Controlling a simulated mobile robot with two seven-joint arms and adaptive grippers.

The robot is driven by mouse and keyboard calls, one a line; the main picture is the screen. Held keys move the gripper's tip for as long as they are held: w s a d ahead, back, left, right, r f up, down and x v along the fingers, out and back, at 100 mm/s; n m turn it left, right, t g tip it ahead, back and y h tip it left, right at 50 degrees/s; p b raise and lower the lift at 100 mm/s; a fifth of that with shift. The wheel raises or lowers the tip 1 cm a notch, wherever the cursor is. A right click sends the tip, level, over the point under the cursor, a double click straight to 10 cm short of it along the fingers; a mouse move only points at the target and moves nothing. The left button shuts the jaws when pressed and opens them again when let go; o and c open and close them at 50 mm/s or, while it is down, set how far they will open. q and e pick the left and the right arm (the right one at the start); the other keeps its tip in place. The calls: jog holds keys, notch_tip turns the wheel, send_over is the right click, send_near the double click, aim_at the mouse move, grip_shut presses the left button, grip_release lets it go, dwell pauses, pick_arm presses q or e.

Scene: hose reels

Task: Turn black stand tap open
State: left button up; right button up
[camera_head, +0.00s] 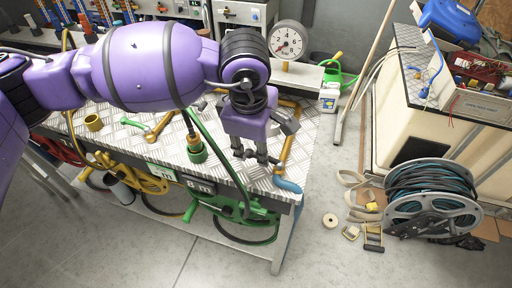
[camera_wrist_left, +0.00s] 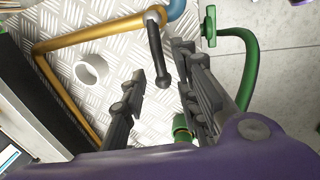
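The black stand tap shows in the left wrist view as a dark lever handle (camera_wrist_left: 157,50) with a round knob at its end. It sits on a brass pipe (camera_wrist_left: 90,35) close to a blue pipe end (camera_wrist_left: 175,8). My left gripper (camera_wrist_left: 160,65) is open, with one finger to each side of the lever; I cannot tell whether either finger touches it. In the head view the left gripper (camera_head: 252,157) points down over the bench's right end, beside the brass pipe (camera_head: 287,150) and its blue end (camera_head: 287,185). My right gripper is not in view.
The bench top (camera_head: 222,170) is metal tread plate. A green hose with a green tap (camera_wrist_left: 208,27) passes close to the right finger. A pressure gauge (camera_head: 287,41) stands behind.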

pick_arm(q)
jog(key=shift+w+f, duration=0.1)
jog(key=shift+f, duration=0.5)
grip_shut()
jog(key=shift+w+d, duration=0.1)
